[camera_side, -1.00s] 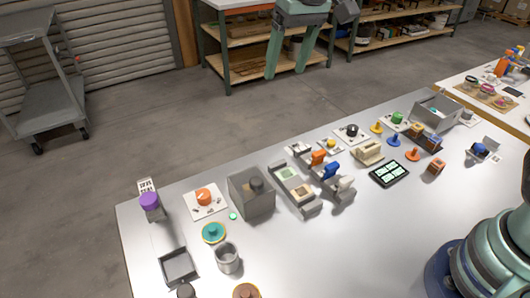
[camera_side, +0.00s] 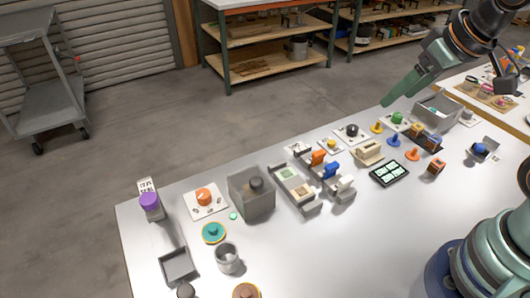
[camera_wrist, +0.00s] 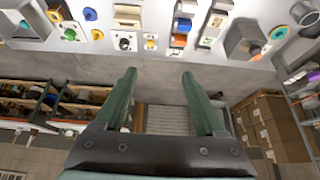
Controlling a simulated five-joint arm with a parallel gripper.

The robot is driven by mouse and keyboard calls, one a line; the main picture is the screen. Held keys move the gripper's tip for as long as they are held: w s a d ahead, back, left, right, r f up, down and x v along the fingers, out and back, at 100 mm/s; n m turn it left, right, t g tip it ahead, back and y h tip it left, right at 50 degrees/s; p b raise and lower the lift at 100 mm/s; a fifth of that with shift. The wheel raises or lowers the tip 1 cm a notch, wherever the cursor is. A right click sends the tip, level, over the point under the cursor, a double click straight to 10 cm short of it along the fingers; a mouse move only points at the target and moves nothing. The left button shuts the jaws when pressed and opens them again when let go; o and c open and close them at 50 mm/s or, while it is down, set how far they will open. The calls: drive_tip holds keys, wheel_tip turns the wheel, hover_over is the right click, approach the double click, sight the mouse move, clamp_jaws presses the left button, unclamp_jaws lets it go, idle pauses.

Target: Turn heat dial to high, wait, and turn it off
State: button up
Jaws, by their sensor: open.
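Several dials on white plates stand along the table's far side, and their labels are too small to read, so I cannot tell for certain which is the heat dial. In the side view there is an orange dial (camera_side: 204,196) at the left, a black dial (camera_side: 352,130) near the middle and a green knob (camera_side: 398,117) farther right. The black dial also shows in the wrist view (camera_wrist: 124,43), above the left finger. My gripper (camera_side: 391,100) is in the air near the table's far edge, close to the green knob in the picture. Its fingers (camera_wrist: 158,74) are apart, with nothing between them.
A grey box (camera_side: 250,203) stands right of the orange dial. Holders with coloured blocks (camera_side: 330,170), a beige block (camera_side: 368,152) and a dark tile panel (camera_side: 389,173) fill the middle. A grey open bin (camera_side: 437,108) stands at the right. The front middle of the table is bare.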

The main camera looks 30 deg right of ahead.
idle(0.4)
drive_tip(key=n+g+y, duration=0.2)
drive_tip(key=n+y, duration=0.1)
drive_tip(key=n, duration=0.2)
hover_over(203, 195)
drive_tip(key=s+d, duration=0.2)
drive_tip(key=s, duration=0.2)
wheel_tip(203, 195, down, 13)
drive_tip(key=x, duration=0.4)
drive_tip(key=d+x, duration=0.1)
drive_tip(key=x, duration=0.6)
drive_tip(key=shift+w+d+f, duration=0.1)
drive_tip(key=shift+w+f, duration=0.1)
drive_tip(key=shift+f, duration=0.2)
clamp_jaws()
drive_tip(key=shift+n, duration=0.4)
